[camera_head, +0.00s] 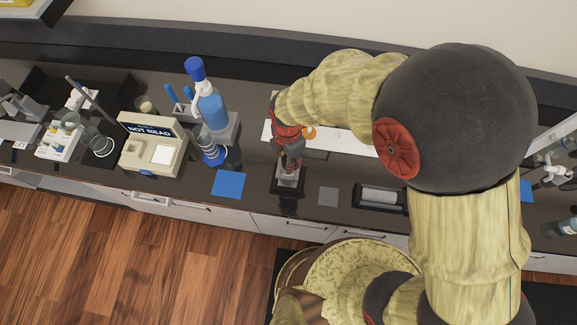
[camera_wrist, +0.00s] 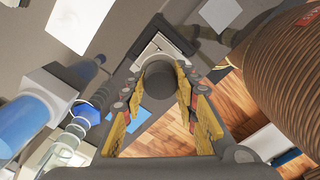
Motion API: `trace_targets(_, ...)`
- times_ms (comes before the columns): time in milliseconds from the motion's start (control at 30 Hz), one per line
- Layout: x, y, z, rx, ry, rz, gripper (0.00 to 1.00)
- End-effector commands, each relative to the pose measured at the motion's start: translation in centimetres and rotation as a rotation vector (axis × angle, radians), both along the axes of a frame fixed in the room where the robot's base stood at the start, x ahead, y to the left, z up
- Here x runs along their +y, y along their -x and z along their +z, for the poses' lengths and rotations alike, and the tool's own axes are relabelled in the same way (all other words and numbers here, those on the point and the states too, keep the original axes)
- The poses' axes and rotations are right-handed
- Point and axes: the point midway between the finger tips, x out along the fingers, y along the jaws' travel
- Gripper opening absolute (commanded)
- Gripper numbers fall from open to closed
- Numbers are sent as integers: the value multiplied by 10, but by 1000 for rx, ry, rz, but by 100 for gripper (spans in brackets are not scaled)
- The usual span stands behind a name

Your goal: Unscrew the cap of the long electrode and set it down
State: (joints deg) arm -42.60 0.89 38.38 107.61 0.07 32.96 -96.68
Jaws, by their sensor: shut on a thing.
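My gripper (camera_head: 291,158) points down over a small stand (camera_head: 288,180) at the middle of the counter. In the wrist view, a dark grey round cap (camera_wrist: 158,80) sits between the yellow-padded fingers of my gripper (camera_wrist: 158,92), which is shut on it. A pale square part of the stand (camera_wrist: 150,48) shows just behind the cap. The long electrode below the cap is mostly hidden by the cap and my gripper. I cannot tell whether the cap is still on it.
Left of the stand are a blue mat (camera_head: 228,184), a blue-liquid bottle (camera_head: 211,108) and a beige instrument (camera_head: 152,150). A grey mat (camera_head: 328,196) and a black tray (camera_head: 380,206) lie to the right. A white sheet (camera_head: 345,141) lies behind.

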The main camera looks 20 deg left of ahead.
Motion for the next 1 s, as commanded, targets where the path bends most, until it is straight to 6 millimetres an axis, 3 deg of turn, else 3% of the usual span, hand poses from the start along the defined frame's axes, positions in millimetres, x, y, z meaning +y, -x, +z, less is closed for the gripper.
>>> trace_targets(167,0,0,0,1,0,196,0)
trace_targets(1000,0,0,19,0,0,186,0)
